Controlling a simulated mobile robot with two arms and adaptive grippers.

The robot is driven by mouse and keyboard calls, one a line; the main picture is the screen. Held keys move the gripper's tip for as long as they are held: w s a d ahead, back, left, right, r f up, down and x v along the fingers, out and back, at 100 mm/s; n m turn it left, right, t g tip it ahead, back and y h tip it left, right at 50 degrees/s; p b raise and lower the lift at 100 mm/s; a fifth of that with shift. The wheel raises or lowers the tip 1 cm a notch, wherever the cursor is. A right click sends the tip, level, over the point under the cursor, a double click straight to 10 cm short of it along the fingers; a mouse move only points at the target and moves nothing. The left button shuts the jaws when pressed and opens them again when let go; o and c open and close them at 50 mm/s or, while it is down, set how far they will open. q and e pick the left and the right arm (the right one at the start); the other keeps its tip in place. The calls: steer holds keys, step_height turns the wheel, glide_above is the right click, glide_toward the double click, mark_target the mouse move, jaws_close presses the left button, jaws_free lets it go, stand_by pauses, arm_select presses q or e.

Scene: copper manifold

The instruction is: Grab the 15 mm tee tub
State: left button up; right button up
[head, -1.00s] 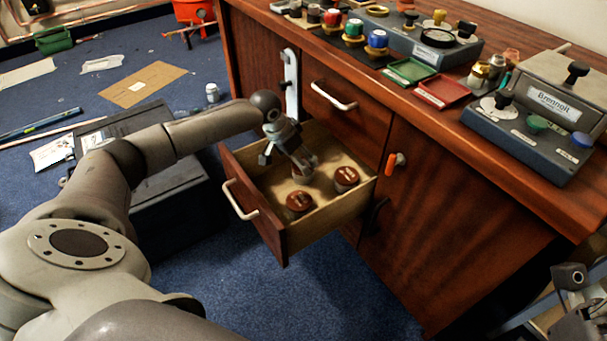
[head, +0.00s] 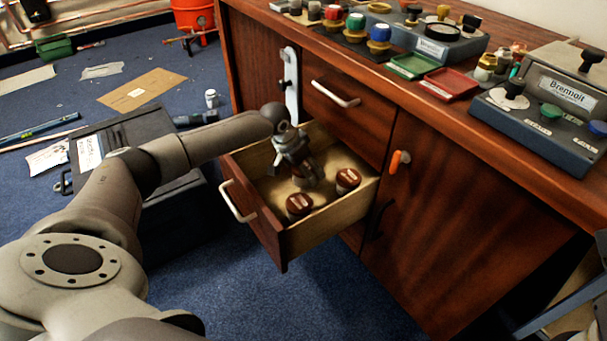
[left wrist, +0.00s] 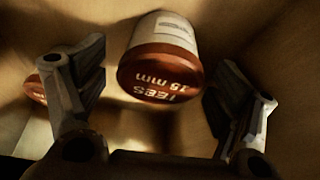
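A tub (left wrist: 160,60) with a brown lid reading "TEES 15 mm" and a pale label shows in the left wrist view, between and a little beyond the fingers. My left gripper (left wrist: 162,88) is open, with a gap on both sides of this tub. In the head view my left gripper (head: 306,178) points down into the open drawer (head: 328,223). Two brown-lidded tubs are visible there, a front one (head: 299,206) and a right one (head: 347,180). The gripper hides part of the drawer floor, and I cannot tell which tub is the tee one. My right gripper is out of view.
Part of another brown-lidded tub (left wrist: 36,89) shows beyond the left finger. The drawer walls stand close around the gripper. A closed drawer (head: 340,105) and the worktop (head: 420,95) with trays and tools are above. A dark case (head: 130,130) lies left on the floor.

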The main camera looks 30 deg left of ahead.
arm_select(q)
steer(key=c, duration=1.2)
steer(key=shift+c, duration=0.4)
steer(key=shift+r, duration=0.1)
